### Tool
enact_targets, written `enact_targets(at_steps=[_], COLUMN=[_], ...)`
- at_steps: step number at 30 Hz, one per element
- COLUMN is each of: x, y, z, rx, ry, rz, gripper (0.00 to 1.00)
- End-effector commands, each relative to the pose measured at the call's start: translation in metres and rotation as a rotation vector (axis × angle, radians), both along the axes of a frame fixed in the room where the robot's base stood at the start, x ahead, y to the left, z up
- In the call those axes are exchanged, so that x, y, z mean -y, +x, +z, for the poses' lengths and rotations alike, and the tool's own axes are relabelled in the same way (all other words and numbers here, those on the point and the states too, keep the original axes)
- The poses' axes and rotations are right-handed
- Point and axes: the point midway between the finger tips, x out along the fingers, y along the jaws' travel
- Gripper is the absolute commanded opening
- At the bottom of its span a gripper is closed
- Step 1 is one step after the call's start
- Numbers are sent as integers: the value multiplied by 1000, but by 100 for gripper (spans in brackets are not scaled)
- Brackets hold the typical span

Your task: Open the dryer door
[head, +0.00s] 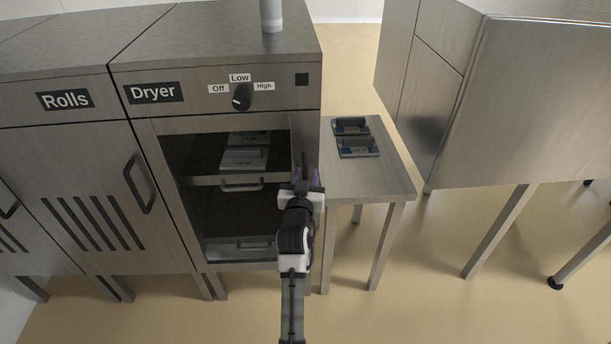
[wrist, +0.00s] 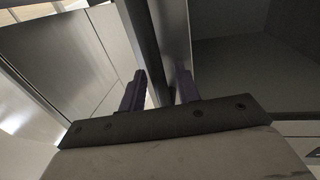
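The dryer (head: 222,55) is the steel unit with the "Dryer" label in the middle of the head view. Its front stands open, and the shelves inside show. The dryer door (head: 305,128) is swung out at the right side of the opening, seen almost edge-on. My gripper (head: 307,178) is at this door. In the wrist view, the dark door handle (wrist: 142,35) runs between the two fingers of my gripper (wrist: 159,85), alongside the door panel (wrist: 174,35). The fingers look closed around the handle, but their contact is partly hidden.
A small side table (head: 375,185) with two dark items (head: 358,148) stands close right of the door. A larger steel machine (head: 530,100) is farther right. The Rolls cabinet (head: 85,200) adjoins on the left.

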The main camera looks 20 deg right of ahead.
Motion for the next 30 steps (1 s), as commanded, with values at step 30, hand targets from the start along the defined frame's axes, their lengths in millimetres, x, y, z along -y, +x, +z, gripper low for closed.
enact_targets(at_steps=[30], x=[-9], y=[-20], z=[-5], rx=[0], ry=[-1], rz=[-53], gripper=[0])
